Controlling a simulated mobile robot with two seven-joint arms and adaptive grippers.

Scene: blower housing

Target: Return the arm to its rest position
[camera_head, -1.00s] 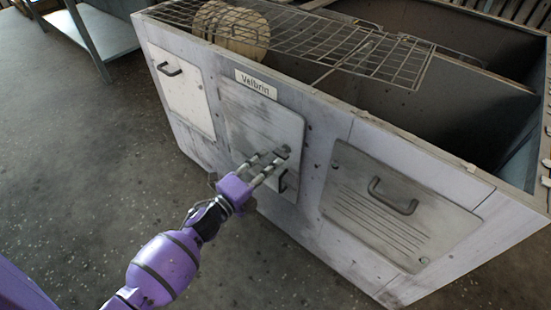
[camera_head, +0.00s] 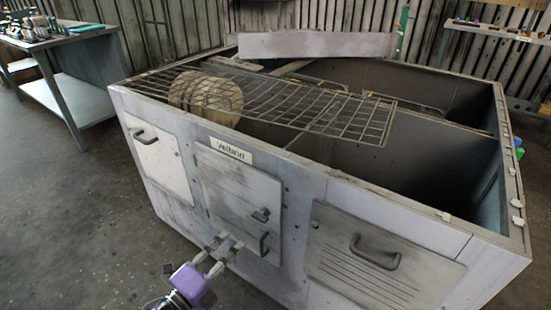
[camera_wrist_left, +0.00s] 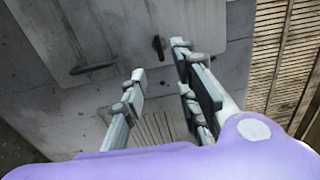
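The blower housing (camera_head: 300,215) is a worn grey box with an open top. Its middle panel (camera_head: 232,190) carries a small knob (camera_head: 261,215) and a dark handle (camera_head: 265,243), and the name plate "Velbrin" (camera_head: 230,149) sits above it. My right gripper is not in view.
A workbench (camera_head: 60,45) with small items stands at the back left. The floor (camera_head: 80,210) left of the housing is clear.

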